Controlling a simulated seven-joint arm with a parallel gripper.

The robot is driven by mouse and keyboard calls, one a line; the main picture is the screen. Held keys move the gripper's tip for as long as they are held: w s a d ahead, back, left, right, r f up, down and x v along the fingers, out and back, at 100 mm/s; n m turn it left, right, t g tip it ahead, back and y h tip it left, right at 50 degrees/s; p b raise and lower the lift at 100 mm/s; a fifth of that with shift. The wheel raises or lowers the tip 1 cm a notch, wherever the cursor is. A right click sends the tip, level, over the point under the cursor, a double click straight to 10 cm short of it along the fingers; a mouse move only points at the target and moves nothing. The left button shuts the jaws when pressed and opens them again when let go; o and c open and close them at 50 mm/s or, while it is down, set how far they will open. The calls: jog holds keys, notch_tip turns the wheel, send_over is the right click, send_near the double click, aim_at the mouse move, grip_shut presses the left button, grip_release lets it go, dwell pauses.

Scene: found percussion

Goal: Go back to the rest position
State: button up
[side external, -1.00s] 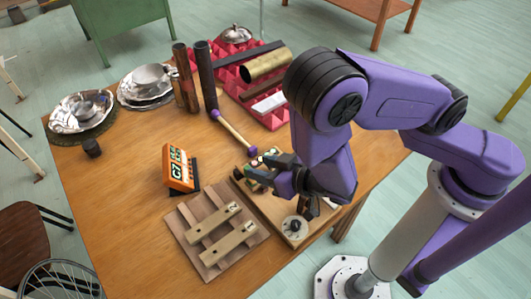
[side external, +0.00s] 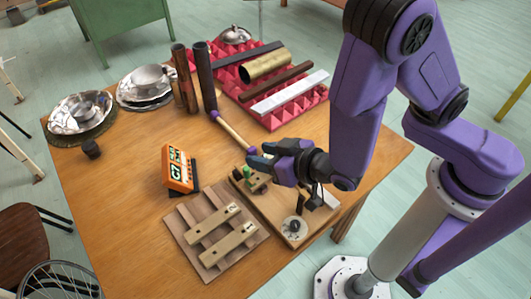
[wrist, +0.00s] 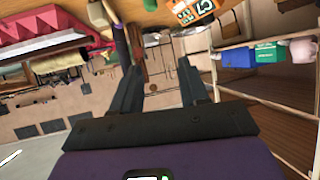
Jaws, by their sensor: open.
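My gripper (side external: 254,162) is above the wooden board (side external: 272,218) at the table's right front, its fingers pointing left. In the wrist view the two fingers (wrist: 160,75) stand apart with nothing between them. The board carries a small fixture with green parts (side external: 249,174) and a round metal disc with a black knob (side external: 294,226). An orange display reading C7 (side external: 178,168) stands left of the gripper and also shows in the wrist view (wrist: 190,8).
A slatted rack with two tan bars (side external: 216,228) lies at the front. Red foam (side external: 312,98) with several bars and tubes lies behind. The table's left front is bare.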

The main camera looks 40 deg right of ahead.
jog(key=s+d+r+n+g+y, duration=0.1)
jog(key=s+r+n+g, duration=0.1)
jog(key=s+g, duration=0.3)
jog(key=s+d+r+n+g+y, duration=0.1)
jog(key=s+r+n+g+y, duration=0.15)
jog(key=s+g, duration=0.25)
jog(key=s+d+r+n+g+h, duration=0.1)
jog(key=s+d+r+n+h, duration=0.1)
jog(key=d, duration=0.7)
jog(key=s+d+r+n+g+h, duration=0.1)
jog(key=s+d+r+n+h, duration=0.2)
jog(key=d+r, duration=0.3)
jog(key=s+d+n, duration=0.1)
jog(key=d, duration=0.2)
jog(key=shift+s+h, duration=0.3)
jog(key=shift+h, duration=0.05)
